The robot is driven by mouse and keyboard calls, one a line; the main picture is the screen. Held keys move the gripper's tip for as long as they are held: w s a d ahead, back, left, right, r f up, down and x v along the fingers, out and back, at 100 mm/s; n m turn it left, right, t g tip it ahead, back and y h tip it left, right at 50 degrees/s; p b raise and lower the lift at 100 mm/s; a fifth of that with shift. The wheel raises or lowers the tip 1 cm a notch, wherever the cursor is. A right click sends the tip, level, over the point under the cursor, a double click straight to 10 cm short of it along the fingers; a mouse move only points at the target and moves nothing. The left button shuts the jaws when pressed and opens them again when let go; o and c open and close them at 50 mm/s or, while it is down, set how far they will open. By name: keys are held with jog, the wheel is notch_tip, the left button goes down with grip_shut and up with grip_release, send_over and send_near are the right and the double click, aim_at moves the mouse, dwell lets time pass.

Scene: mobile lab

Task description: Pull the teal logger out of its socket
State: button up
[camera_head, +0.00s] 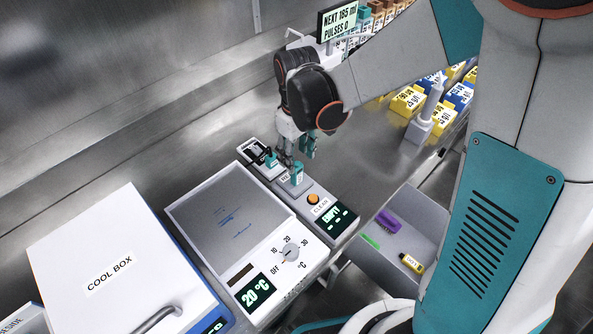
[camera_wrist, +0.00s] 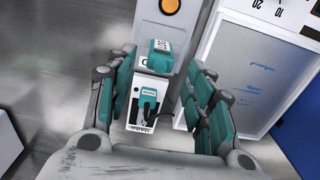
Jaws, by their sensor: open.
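The long grey station (camera_head: 347,202) carries two teal pieces. One teal block (camera_head: 296,175) stands upright near its middle, beside the orange button; it also shows in the wrist view (camera_wrist: 160,57). The other teal piece (camera_head: 270,159) sits at the far end, by a dark slotted panel; in the wrist view (camera_wrist: 149,98) it has a pale label and a black loop below. I cannot tell for certain which is the logger. My gripper (camera_head: 295,154) is open above the far end of the station. In the wrist view its teal-padded fingers flank the labelled piece, with gaps either side.
The station has an orange button (camera_head: 313,199) and a display reading EMPTY (camera_head: 334,216). A heating plate unit (camera_head: 270,285) reading 20 °C stands close alongside. A cool box (camera_head: 115,265) is at lower left. A grey bin (camera_head: 433,218) holds small items.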

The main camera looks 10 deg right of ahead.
aim_at(297, 174)
notch_tip(297, 174, down, 9)
jog(key=b, duration=0.7)
dwell(1.2)
grip_shut()
jog(key=shift+r, duration=0.15)
jog(key=shift+r+p, duration=2.2)
jog(key=shift+r, duration=0.7)
